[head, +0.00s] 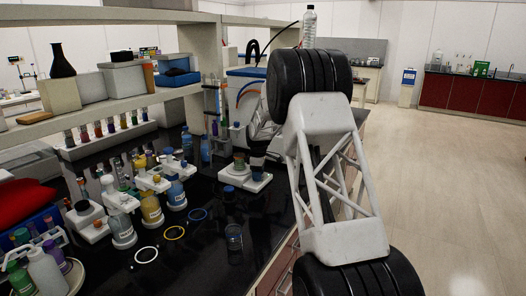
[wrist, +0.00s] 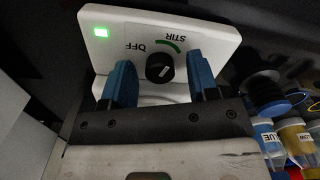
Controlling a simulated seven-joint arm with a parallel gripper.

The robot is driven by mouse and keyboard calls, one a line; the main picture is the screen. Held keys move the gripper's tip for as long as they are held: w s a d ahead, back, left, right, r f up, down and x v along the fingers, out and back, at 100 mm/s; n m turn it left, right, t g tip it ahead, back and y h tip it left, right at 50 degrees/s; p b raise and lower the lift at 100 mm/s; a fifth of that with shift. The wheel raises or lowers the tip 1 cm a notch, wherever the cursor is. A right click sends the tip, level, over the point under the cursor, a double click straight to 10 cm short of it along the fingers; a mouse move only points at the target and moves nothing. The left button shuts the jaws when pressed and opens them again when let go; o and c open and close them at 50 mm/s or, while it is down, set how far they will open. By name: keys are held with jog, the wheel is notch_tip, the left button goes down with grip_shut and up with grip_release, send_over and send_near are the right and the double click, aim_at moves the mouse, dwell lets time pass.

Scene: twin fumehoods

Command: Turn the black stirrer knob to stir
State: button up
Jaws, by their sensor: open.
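The black stirrer knob (wrist: 160,67) sits on a white panel (wrist: 212,42) in the wrist view. The panel reads OFF and STIR upside down, with a green arc by STIR and a lit green square at its corner. A pale pointer mark shows on the knob, but its exact setting is hard to read. My gripper (wrist: 163,78) is open, with one blue finger on each side of the knob in the picture. Gaps show between knob and fingers, and I see no contact. In the head view my arm hides most of the gripper and I cannot make out the knob.
In the head view, several bottles and white stands crowd the black bench (head: 205,255).

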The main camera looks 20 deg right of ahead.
jog(key=r, duration=0.8)
jog(key=shift+s+r, duration=0.15)
jog(key=shift+s, duration=0.05)
jog(key=s+a+r+m, duration=0.1)
jog(key=s+r, duration=0.3)
jog(key=s, duration=0.3)
jog(key=s+a+r+m, duration=0.1)
jog(key=s+r+m, duration=0.1)
jog(key=s+r, duration=0.3)
jog(key=s+a+r+m+t, duration=0.1)
jog(key=s+r, duration=0.3)
jog(key=s, duration=0.7)
jog(key=shift+a+r+m, duration=0.25)
jog(key=shift+a+m, duration=0.15)
jog(key=shift+a, duration=0.2)
jog(key=shift+s, duration=0.1)
jog(key=s+a+r+m, duration=0.1)
jog(key=s+m, duration=0.1)
jog(key=s, duration=1)
jog(key=s+a+r+m, duration=0.2)
jog(key=s, duration=1)
jog(key=s+f+m, duration=0.2)
jog(key=s+f, duration=0.1)
jog(key=s, duration=0.7)
jog(key=s+a+f+m+t, duration=0.1)
jog(key=s+f, duration=0.3)
jog(key=s, duration=0.7)
jog(key=shift+m+t, duration=0.3)
jog(key=shift+m, duration=0.4)
